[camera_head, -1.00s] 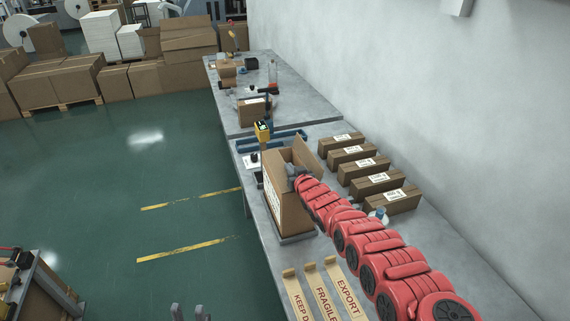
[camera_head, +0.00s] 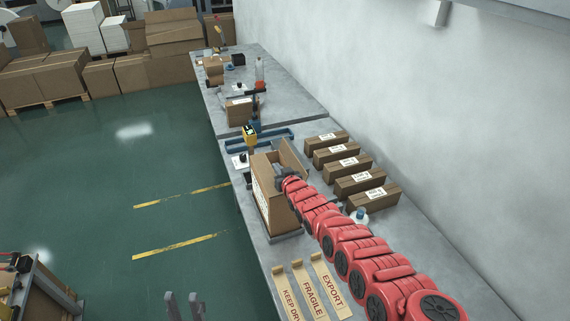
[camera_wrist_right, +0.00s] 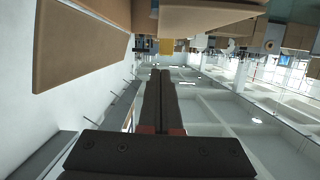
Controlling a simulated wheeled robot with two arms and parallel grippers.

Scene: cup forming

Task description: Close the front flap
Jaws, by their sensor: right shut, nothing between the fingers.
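An open brown carton (camera_head: 268,208) stands on the grey bench, with a white label on its left side. A raised flap (camera_head: 293,157) shows at its right rear edge. My right gripper (camera_head: 279,169) is at the top opening of the carton, and its red arm hides the carton's near right side. In the right wrist view the right gripper's fingers (camera_wrist_right: 159,76) are together with nothing between them. Cardboard panels show there at the left (camera_wrist_right: 82,42) and top (camera_wrist_right: 208,19). I cannot tell which is the front flap. My left gripper (camera_head: 184,305) is open and empty at the bottom edge.
Several small labelled boxes (camera_head: 348,168) stand in a row along the wall side. A bottle (camera_head: 360,214) stands near my right arm. Printed strips (camera_head: 311,292) lie at the bench's front. A yellow device (camera_head: 249,137) stands behind the carton.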

